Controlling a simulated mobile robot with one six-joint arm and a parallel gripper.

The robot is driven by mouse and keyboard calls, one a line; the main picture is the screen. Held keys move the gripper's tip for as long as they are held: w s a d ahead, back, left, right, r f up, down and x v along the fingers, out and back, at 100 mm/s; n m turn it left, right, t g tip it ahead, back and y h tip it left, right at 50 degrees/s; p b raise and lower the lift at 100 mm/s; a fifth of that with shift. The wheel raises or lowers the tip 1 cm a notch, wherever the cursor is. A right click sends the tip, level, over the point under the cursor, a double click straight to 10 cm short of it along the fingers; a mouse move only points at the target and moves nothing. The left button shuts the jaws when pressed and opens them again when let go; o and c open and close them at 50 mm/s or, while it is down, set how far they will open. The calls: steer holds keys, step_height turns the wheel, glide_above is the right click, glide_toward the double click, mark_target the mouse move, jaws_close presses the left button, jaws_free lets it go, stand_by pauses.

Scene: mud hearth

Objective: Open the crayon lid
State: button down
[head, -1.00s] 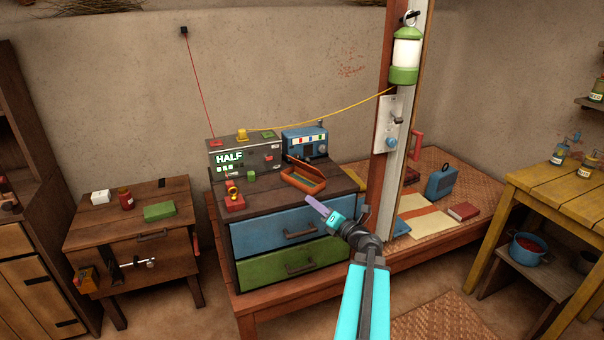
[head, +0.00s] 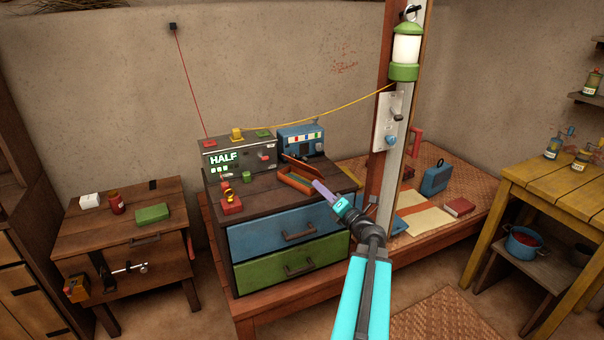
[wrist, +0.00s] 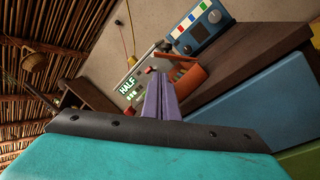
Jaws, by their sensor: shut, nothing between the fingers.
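An orange crayon box (head: 292,183) stands on top of the drawer chest, near its right back part. Its brown lid (head: 302,164) is tilted up from the back of the box in the head view. My gripper (head: 317,184) has its purple fingers together, with nothing between them. In the head view the fingertips overlap the right end of the box; I cannot tell whether they touch it. In the wrist view the closed fingers (wrist: 160,98) point toward the box (wrist: 188,86), partly covering it, and the lid (wrist: 180,61) shows above it.
A blue device (head: 301,141) and a grey device reading HALF (head: 238,155) stand behind the box. A red object (head: 231,204) is at the chest's left front. A wooden post (head: 389,130) rises just right of my arm.

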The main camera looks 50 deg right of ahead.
steer(key=shift+w, duration=0.2)
steer(key=shift+p+x, duration=0.85)
steer(key=shift+x, duration=3.95)
steer(key=shift+w+a+r, duration=0.1)
